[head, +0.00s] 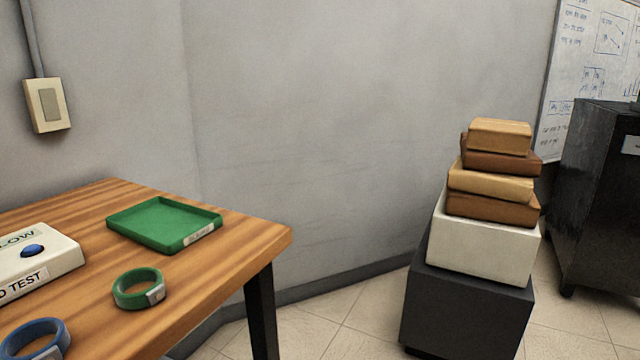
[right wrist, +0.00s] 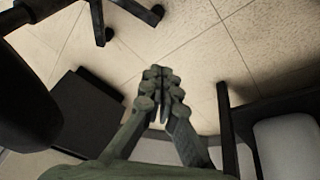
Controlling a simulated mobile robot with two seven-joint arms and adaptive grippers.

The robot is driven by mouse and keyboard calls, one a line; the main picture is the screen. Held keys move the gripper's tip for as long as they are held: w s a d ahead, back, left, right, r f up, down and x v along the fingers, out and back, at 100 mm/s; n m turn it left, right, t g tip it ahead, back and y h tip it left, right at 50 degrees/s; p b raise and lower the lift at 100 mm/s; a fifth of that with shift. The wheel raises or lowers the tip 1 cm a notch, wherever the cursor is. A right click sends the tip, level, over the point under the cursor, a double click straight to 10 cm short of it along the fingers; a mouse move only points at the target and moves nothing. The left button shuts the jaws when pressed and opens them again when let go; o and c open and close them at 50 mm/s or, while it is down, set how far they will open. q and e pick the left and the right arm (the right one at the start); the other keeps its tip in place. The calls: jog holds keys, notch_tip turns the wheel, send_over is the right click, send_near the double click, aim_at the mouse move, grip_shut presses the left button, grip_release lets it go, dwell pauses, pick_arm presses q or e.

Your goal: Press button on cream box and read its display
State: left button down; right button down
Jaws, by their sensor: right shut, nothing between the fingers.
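The cream box (head: 62,262) lies on the wooden table at the left of the head view, cut off by the picture's left edge. A blue round button (head: 32,250) sits on its top. Beside the button are dark letters (head: 14,241) ending in "LOW", partly cut off; I cannot tell whether they are the display. A front label (head: 24,285) ends in "D TEST". My right gripper (right wrist: 160,72) shows in the right wrist view, shut and empty, over the floor and away from the box. My left gripper is not in view.
The wooden table (head: 205,272) also holds a green tray (head: 160,222), a green ring (head: 124,300) and a blue ring (head: 18,337). A dark cabinet (head: 465,310) bears a white box (head: 485,240) and stacked brown boxes (head: 495,170). Tiled floor (head: 345,320) lies between.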

jog(key=shift+s+d+f+g+h, duration=0.15)
jog(key=shift+s+d+f+g, duration=0.2)
jog(key=shift+s, duration=0.25)
jog(key=shift+s+d+f+g+h, duration=0.15)
jog(key=shift+s+d+f+g, duration=0.15)
jog(key=shift+s, duration=0.25)
